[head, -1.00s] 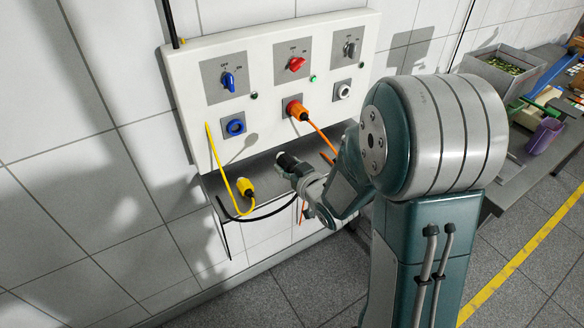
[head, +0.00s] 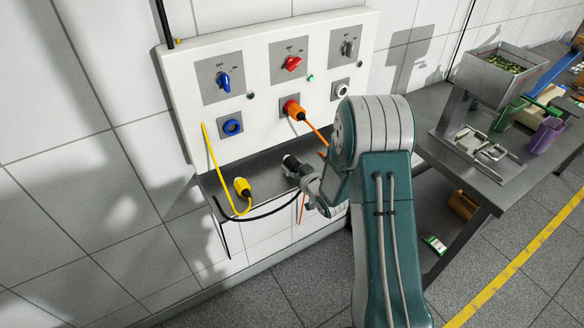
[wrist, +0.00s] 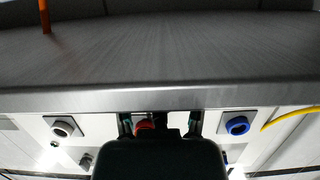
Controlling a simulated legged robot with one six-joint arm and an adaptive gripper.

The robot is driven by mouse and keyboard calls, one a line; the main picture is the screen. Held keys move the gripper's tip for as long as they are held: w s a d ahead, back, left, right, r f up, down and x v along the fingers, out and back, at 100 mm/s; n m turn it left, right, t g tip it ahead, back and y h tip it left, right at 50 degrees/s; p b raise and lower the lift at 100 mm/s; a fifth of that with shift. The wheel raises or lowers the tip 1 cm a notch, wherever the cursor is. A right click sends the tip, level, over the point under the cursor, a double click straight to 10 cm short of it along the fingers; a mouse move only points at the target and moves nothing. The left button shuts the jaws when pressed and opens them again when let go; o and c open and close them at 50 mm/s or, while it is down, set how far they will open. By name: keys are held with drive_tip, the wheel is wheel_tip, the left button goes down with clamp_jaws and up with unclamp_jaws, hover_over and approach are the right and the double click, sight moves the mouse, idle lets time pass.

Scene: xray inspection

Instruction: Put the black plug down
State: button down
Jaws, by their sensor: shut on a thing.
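The black plug (head: 291,162) is in the head view, at the front of my gripper (head: 300,171), over the grey shelf under the panel. My gripper is shut on it; the fingers are small and partly hidden there. A black cable (head: 268,211) hangs in a curve from the plug's side toward the shelf's left end. I cannot tell whether the plug touches the shelf. In the wrist view, my gripper (wrist: 160,125) shows its finger parts beside a large dark shape, and the plug is not clear. The shelf (wrist: 220,60) fills the upper part there.
The white panel (head: 265,60) carries blue, red and grey switches. An orange plug (head: 294,109) sits in the middle socket. The blue socket (head: 232,127) and grey socket (head: 342,89) are empty. A yellow plug (head: 242,186) lies on the shelf's left part. A workbench (head: 490,180) stands right.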

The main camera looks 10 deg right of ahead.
drive_tip(key=shift+d+f, duration=0.15)
drive_tip(key=shift+a+f, duration=0.3)
drive_tip(key=shift+a, duration=0.25)
drive_tip(key=shift+c, duration=0.9)
unclamp_jaws()
drive_tip(key=shift+d, duration=0.3)
drive_tip(key=shift+r, duration=0.1)
